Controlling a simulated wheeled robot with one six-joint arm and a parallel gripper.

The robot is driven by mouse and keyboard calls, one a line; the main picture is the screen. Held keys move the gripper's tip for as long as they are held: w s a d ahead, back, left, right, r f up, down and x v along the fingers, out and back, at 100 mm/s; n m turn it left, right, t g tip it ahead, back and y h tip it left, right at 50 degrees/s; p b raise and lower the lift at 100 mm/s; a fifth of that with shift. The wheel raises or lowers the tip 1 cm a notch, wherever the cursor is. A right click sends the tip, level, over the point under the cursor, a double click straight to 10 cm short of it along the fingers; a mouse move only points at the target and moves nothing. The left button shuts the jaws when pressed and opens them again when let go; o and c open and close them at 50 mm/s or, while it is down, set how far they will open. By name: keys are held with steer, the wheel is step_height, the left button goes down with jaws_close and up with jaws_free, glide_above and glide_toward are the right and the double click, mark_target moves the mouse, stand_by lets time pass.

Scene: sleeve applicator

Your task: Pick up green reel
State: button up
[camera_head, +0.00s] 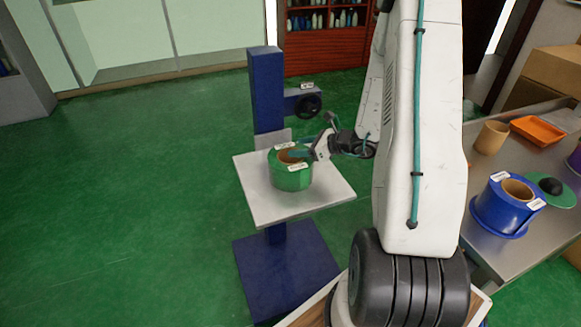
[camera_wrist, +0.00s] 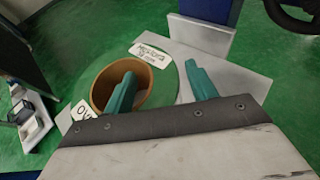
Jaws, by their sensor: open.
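The green reel (camera_head: 291,178) sits on the pale square platform (camera_head: 262,207) of the blue applicator stand. It has a brown hollow core and white labels. In the wrist view the reel (camera_wrist: 172,88) shows from above, with its brown core opening (camera_wrist: 103,88). My gripper (camera_head: 300,154) is at the reel's top, reaching in from the right. In the wrist view my gripper (camera_wrist: 160,78) is open, with one teal finger over or in the core opening and the other beside the reel's outer edge. I cannot tell how deep the fingers reach.
The stand's blue column (camera_head: 266,90) rises behind the reel, with a black knob (camera_head: 308,104) on a side arm. At right, a grey table (camera_head: 487,170) holds a blue reel (camera_head: 497,215), a tan cup (camera_head: 491,137) and an orange tray (camera_head: 538,130). The green floor at left is clear.

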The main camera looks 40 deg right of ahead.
steer(key=c, duration=1.2)
steer(key=shift+s, duration=0.1)
jaws_close()
